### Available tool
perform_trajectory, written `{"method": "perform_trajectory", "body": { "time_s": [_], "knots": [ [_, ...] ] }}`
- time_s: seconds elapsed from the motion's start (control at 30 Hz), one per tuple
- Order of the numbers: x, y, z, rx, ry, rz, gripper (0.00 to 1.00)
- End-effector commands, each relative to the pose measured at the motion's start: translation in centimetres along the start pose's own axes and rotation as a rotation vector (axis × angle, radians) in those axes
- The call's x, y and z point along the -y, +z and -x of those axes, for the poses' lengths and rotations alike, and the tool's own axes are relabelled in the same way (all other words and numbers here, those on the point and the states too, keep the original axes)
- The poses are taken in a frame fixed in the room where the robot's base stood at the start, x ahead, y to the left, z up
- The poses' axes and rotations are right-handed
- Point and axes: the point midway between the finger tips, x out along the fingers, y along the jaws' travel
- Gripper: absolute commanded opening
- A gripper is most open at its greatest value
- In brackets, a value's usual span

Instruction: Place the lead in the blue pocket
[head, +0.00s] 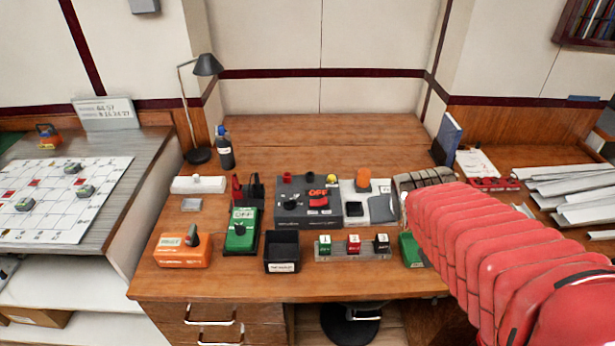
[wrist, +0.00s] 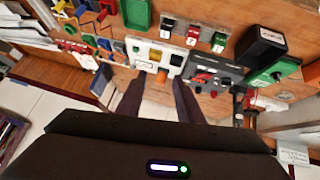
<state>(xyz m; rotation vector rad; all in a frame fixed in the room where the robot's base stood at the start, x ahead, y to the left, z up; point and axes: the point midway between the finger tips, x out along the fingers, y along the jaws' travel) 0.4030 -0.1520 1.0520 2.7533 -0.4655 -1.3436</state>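My gripper (wrist: 158,84) is open and empty in the wrist view, its two dark fingers apart. It hangs above the bench, with the white panel (wrist: 158,54) and its orange knob beyond the fingertips. A group of small coloured pockets or leads (wrist: 98,42) lies left of the fingers, with blue, yellow and red parts. More coloured pieces (wrist: 92,10) stand at the top left edge. They are too small to tell which is the lead and which is the blue pocket. My red arm covers much of that area in the head view.
On the bench are a green tray (wrist: 137,13), a grey block with breakers (head: 353,248), a black bin (head: 283,252), a green OFF box (head: 242,230), an orange box (head: 182,250) and a dark panel with a red switch (head: 308,208).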

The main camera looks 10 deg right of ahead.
Motion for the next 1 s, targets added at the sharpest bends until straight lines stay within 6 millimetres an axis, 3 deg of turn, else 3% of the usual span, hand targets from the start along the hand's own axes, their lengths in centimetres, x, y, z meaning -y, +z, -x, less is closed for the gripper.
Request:
{"method": "perform_trajectory", "body": {
  "time_s": [0.03, 0.3, 0.5, 1.0],
  "knots": [
    [1.5, 0.2, 1.4, 0.007, -0.026, 0.012, 0.33],
    [8.1, 3.9, 8.3, 0.096, -0.172, 0.066, 0.33],
    [10.9, 6.8, 12.1, 0.155, -0.264, 0.110, 0.33],
    [11.3, 7.5, 12.8, 0.171, -0.281, 0.119, 0.33]
  ]
}}
